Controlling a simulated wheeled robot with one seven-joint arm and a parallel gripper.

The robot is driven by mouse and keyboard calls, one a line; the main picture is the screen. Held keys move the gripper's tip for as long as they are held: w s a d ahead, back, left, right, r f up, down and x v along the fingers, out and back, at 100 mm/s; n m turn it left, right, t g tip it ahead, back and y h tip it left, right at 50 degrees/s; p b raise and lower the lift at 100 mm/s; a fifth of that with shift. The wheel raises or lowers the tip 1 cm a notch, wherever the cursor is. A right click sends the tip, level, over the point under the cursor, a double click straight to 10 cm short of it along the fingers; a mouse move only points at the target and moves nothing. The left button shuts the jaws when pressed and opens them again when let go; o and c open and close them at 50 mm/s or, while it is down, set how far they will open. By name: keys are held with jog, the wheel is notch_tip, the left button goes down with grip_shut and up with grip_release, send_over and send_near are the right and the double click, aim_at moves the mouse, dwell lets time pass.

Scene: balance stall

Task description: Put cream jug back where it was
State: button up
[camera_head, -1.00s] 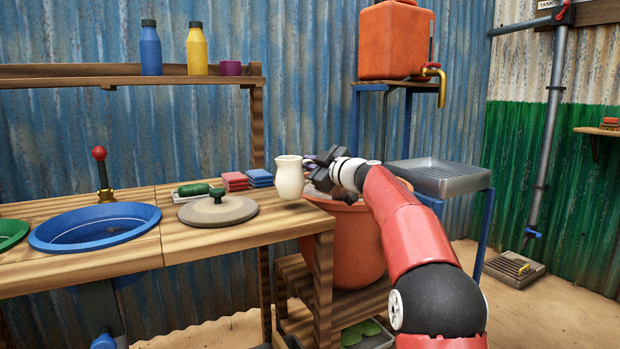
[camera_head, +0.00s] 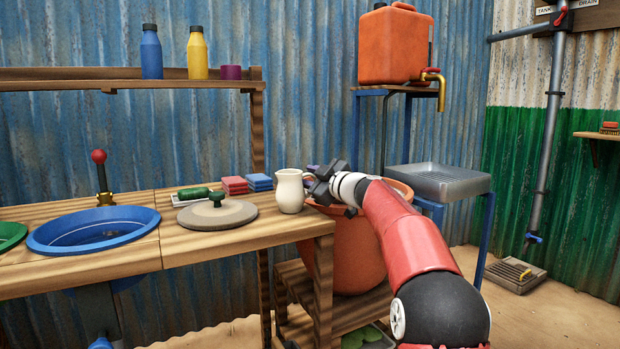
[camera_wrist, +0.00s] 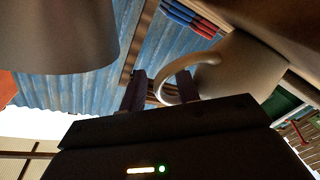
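The cream jug (camera_head: 289,193) stands upright on the wooden counter (camera_head: 240,237), near its right end. Its handle side faces my gripper (camera_head: 313,182), which reaches in from the right at the jug's height. In the wrist view the jug (camera_wrist: 243,68) is at the upper right, with its looped handle reaching between the two dark fingers of my gripper (camera_wrist: 160,90). The fingers are apart, with a gap beside the handle, so the gripper looks open around it. The jug's base is not clear in the wrist view.
A grey lid with a green knob (camera_head: 217,214) lies left of the jug. Red sponges (camera_head: 234,184) and blue sponges (camera_head: 259,182) are behind it. A large terracotta pot (camera_head: 360,250) stands beside the counter, under my arm. A blue basin (camera_head: 60,243) is further left.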

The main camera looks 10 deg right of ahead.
jog(key=shift+r, duration=0.1)
jog(key=shift+s+d, duration=0.1)
jog(key=b+v, duration=0.4)
jog(key=v, duration=0.7)
jog(key=shift+s+d, duration=0.2)
jog(key=shift+s, duration=0.1)
jog(key=s+a+f+m+g+h, duration=0.1)
jog(key=s+a+f+m+g, duration=0.1)
jog(key=s+a+f, duration=0.3)
jog(key=s+a+f+m+g+h, duration=0.1)
jog(key=s+a+f+m+g, duration=0.15)
jog(key=s, duration=0.55)
jog(key=s+a+f+m+g+h, duration=0.1)
jog(key=s+a+f+g, duration=0.1)
jog(key=s+a+f, duration=0.3)
jog(key=s+d+f+m+g+h, duration=0.2)
jog(key=s+d+f+m+h, duration=0.1)
jog(key=s+f, duration=0.5)
jog(key=s+d+f+m+g+h, duration=0.1)
jog(key=s+d+f+m+h, duration=0.2)
jog(key=s, duration=1.2)
notch_tip(320, 180, down, 6)
jog(key=shift+r+m+g, duration=0.15)
jog(key=shift+m+g, duration=0.2)
jog(key=shift+m, duration=0.7)
